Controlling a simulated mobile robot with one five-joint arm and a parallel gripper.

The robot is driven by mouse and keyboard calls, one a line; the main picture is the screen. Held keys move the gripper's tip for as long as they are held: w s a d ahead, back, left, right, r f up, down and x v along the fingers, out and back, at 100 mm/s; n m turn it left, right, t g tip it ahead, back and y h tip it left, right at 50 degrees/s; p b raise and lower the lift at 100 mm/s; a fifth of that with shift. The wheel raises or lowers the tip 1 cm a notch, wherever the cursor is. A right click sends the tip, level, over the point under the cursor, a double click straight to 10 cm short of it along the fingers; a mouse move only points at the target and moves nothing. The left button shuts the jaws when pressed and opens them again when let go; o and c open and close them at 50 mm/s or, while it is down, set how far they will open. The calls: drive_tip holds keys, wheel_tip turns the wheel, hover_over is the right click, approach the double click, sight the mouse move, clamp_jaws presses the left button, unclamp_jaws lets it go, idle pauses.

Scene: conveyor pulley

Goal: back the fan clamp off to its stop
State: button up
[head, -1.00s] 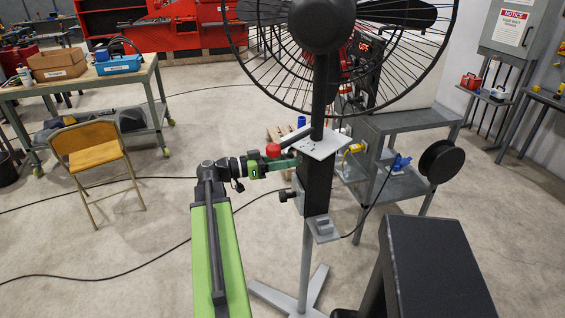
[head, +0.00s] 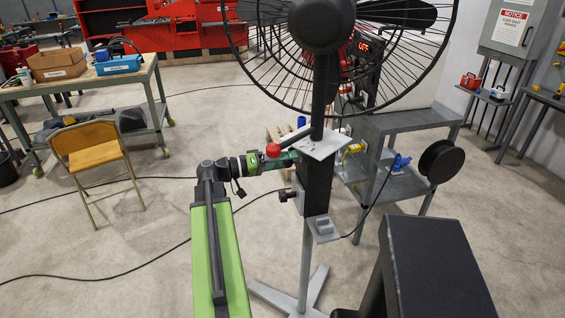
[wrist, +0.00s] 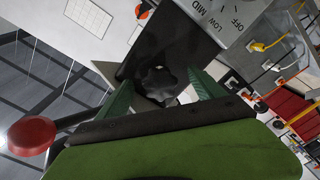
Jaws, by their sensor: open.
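The black lobed clamp knob (wrist: 158,86) sits on a dark block of the fan stand, seen in the wrist view. My gripper (wrist: 163,82) is open, with its green fingers on either side of the knob; whether they touch it I cannot tell. In the head view my gripper (head: 294,158) reaches the left side of the black block (head: 318,183), just below the grey plate (head: 320,144), and the knob is hidden there. The fan (head: 320,25) stands above on its dark pole (head: 319,95).
A red round knob (head: 273,150) shows by my gripper, also in the wrist view (wrist: 32,135). A smaller black knob (head: 284,195) is lower on the stand. A grey dial panel (wrist: 222,18) is close above. A grey cart (head: 395,183) stands behind right; a yellow chair (head: 92,158) is left.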

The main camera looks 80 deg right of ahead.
drive_tip(key=v, duration=0.7)
idle(0.4)
idle(0.3)
